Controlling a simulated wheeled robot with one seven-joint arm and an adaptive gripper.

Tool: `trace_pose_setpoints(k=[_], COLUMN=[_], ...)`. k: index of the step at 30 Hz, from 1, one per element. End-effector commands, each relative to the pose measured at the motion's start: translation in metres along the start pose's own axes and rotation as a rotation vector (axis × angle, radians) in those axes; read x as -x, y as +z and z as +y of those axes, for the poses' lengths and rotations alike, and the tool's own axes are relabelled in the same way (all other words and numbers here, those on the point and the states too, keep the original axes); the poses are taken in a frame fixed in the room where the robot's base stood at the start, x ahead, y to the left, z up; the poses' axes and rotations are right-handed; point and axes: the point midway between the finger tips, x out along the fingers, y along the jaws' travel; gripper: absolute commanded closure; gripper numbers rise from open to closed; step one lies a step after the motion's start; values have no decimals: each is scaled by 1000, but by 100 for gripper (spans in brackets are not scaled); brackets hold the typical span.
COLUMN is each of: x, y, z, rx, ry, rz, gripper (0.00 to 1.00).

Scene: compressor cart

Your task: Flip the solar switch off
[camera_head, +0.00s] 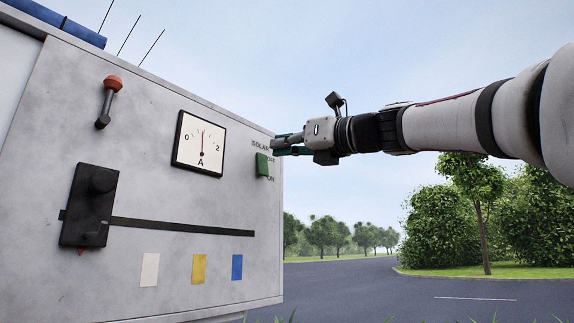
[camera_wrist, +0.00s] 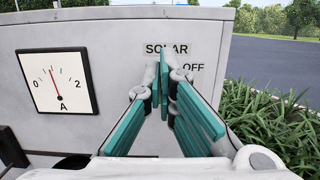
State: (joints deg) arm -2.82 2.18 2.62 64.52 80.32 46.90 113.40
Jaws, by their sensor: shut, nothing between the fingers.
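The solar switch (camera_head: 262,164) is a small green rocker near the right edge of the grey cart panel (camera_head: 150,270). The word SOLAR stands above it, OFF at its upper right and ON at its lower right. I cannot tell which way it is tipped. My gripper (camera_head: 277,145) is shut and empty, just above and at the right of the switch in the head view. In the wrist view its closed fingertips (camera_wrist: 165,68) point at the panel below SOLAR, beside OFF, and hide the switch. Contact cannot be told.
An ammeter (camera_head: 200,143) is left of the switch; it also shows in the wrist view (camera_wrist: 57,80). A red-tipped lever (camera_head: 108,103), a black box with a handle (camera_head: 88,205) and a dark horizontal bar (camera_head: 185,226) are farther left. Open air lies right of the cart.

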Motion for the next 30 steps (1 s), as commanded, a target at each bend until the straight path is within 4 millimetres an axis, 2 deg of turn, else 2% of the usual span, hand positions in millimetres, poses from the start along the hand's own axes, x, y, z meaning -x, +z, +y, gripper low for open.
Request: trace_pose_setpoints(k=[2,18,24,30], x=[1,81,94,96], y=[3,27,32,33], z=[4,1,2,3], rx=[0,2,0,0], ry=[2,-2,1,2], rz=[1,0,0,0], gripper=[100,100,100,100])
